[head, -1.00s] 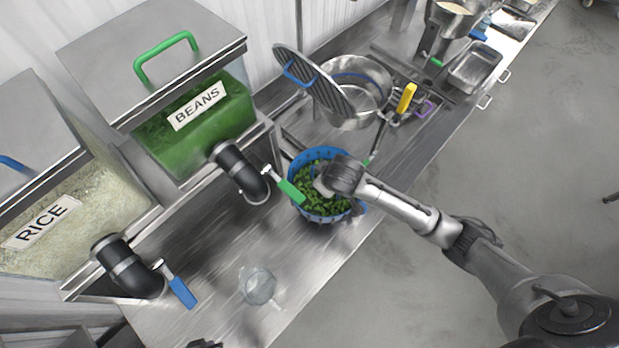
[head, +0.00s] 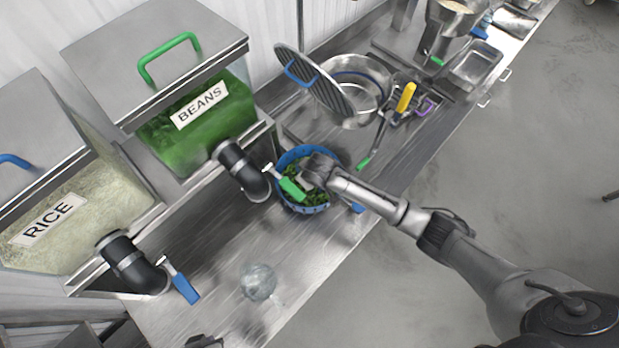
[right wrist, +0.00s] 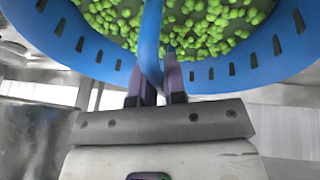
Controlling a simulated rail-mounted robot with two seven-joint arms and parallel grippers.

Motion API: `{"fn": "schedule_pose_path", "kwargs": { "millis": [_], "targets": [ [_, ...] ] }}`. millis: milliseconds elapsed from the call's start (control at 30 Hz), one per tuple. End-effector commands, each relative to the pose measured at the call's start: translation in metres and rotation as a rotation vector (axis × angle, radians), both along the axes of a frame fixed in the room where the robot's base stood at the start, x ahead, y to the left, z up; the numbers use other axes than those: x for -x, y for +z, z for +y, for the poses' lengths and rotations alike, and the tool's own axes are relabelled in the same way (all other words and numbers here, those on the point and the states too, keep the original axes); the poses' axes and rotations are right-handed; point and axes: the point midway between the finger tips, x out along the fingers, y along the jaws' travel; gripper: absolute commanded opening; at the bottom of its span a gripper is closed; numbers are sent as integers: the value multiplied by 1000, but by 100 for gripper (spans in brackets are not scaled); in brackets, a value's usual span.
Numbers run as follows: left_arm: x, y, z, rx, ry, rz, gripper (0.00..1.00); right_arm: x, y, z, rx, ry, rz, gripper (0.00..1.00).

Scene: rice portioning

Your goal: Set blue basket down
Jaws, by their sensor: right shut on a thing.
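The blue basket (head: 308,209) holds green beans and is at the counter under the beans spout in the head view. I cannot tell whether its base touches the counter. My right gripper (right wrist: 160,82) is shut on the basket's blue handle (right wrist: 150,40) in the right wrist view, with the slotted rim and beans beyond it. In the head view the wrist of that arm covers part of the basket and hides the fingers. My left gripper (head: 205,342) shows only as a dark part at the bottom edge; its fingers are not clear.
The beans dispenser (head: 195,118) and rice dispenser (head: 45,225) stand at the left, with spouts over the counter. A clear round bowl (head: 258,281) sits on the front counter. A steel pot (head: 357,85) with a tilted lid (head: 315,85) stands behind the basket. Bare counter lies between bowl and basket.

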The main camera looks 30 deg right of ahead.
Motion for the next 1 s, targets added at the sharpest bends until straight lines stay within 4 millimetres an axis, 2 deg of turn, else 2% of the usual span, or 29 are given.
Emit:
{"fn": "schedule_pose_path", "kwargs": {
  "millis": [167, 500, 867, 900, 1000],
  "targets": [
    [0, 0, -1, 4, 2, 1, 0, -1, -6, 0, -1, 0, -3, 0],
    [0, 0, 0, -1, -1, 1, 0, -1, -39, 0, -1, 1, -4, 0],
    [0, 0, 3, -11, -7, 0, 0, -1, -42, 1, -2, 1, -6, 0],
    [0, -1, 3, -11, -7, 0, 0, 0, -44, 0, 0, 1, -1, 14],
    [0, -1, 3, -11, -7, 0, 0, 0, -44, 0, 0, 1, -1, 23]
  ]
}}
